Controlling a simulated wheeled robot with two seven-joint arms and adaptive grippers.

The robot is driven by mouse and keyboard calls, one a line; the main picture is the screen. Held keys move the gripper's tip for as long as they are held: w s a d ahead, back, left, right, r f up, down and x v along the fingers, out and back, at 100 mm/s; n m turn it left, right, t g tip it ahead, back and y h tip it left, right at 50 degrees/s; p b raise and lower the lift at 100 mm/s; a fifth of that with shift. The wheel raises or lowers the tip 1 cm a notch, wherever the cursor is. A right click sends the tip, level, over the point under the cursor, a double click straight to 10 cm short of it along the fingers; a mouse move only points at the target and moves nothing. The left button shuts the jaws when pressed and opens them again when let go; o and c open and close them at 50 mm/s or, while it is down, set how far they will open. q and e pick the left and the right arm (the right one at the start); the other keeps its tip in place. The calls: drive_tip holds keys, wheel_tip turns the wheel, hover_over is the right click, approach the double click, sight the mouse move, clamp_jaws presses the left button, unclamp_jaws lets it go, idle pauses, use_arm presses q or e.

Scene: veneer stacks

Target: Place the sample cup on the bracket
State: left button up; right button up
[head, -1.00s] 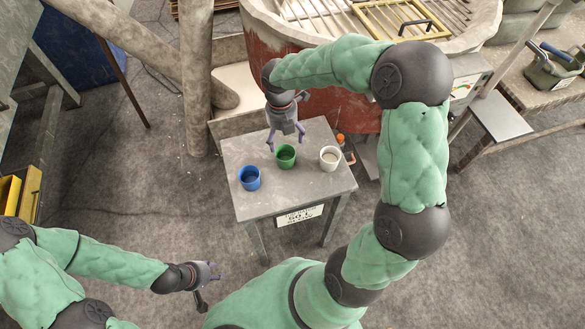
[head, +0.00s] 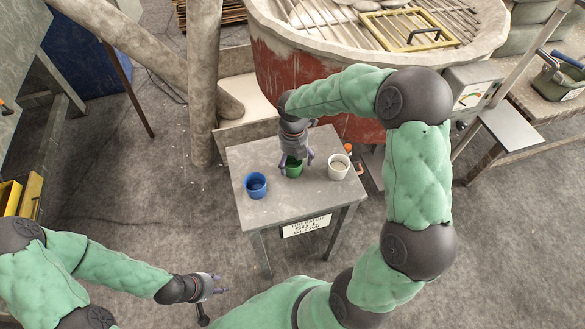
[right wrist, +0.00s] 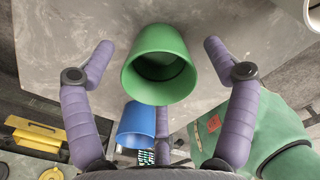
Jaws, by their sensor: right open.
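Three cups stand on a small grey table (head: 277,212): a blue cup (head: 256,186), a green cup (head: 294,170) and a white cup (head: 339,167) with pale contents. I cannot tell which is the sample cup. My right gripper (head: 297,163) is open at the green cup, which it partly hides in the head view. In the right wrist view the green cup (right wrist: 160,72) lies between the spread purple fingers, with gaps on both sides. My left gripper (head: 222,284) is empty, its fingers apart, over the floor at lower left. I cannot make out a bracket.
A large red tub (head: 280,72) with a slatted top stands just behind the table. An orange knob (head: 348,147) is close to the white cup at the table's back right. A white sign (head: 306,226) hangs on the table's front. The front tabletop is clear.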

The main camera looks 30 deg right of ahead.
sight(293, 165)
wheel_tip(293, 165, down, 3)
drive_tip(key=shift+a+f+b, duration=0.1)
drive_tip(key=shift+b, duration=0.45)
drive_tip(key=c, duration=1.1)
